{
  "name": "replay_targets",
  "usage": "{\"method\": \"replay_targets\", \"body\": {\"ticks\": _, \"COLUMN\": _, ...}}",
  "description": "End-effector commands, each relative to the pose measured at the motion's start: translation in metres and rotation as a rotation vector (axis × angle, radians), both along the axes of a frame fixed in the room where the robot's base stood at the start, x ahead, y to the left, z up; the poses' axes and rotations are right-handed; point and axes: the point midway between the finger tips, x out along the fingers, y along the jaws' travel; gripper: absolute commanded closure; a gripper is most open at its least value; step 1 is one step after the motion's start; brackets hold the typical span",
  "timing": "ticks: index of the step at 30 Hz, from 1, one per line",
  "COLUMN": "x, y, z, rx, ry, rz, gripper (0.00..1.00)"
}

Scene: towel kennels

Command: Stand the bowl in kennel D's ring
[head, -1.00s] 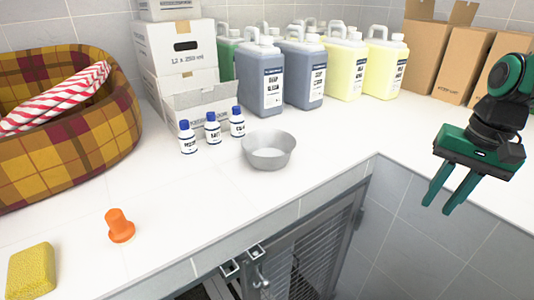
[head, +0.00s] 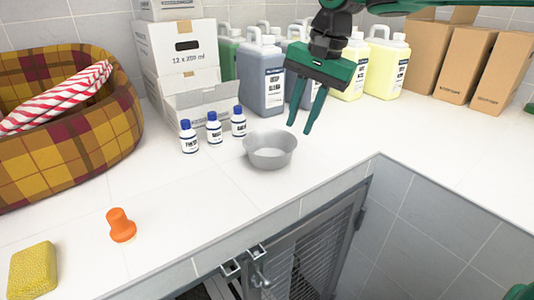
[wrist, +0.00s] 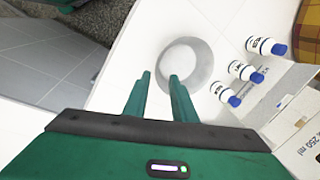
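A grey metal bowl (head: 270,152) stands upright on the white counter, near its front edge. It also shows in the wrist view (wrist: 201,60), beyond my fingertips. My gripper (head: 304,127) is in the air above the counter, up and to the right of the bowl. Its two green fingers are apart with nothing between them, and they do not touch the bowl. A kennel with a barred door (head: 303,262) is below the counter. Its letter is not readable and no bowl ring can be made out.
Three small blue-capped bottles (head: 213,130) stand left of the bowl. Large jugs (head: 262,82) and cardboard boxes (head: 453,62) line the back. The counter between is clear.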

Motion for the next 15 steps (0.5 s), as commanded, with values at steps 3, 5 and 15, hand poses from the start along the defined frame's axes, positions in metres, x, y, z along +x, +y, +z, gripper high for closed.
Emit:
{"method": "replay_targets", "body": {"ticks": 3, "x": 0.001, "y": 0.004, "z": -0.017, "rx": -0.001, "ry": 0.003, "rz": 0.0, "gripper": 0.76}}
{"method": "replay_targets", "body": {"ticks": 5, "x": 0.002, "y": 0.004, "z": -0.023, "rx": 0.0, "ry": 0.001, "rz": 0.0, "gripper": 0.76}}
{"method": "replay_targets", "body": {"ticks": 15, "x": 0.004, "y": 0.009, "z": -0.054, "rx": -0.002, "ry": 0.003, "rz": 0.001, "gripper": 0.76}}
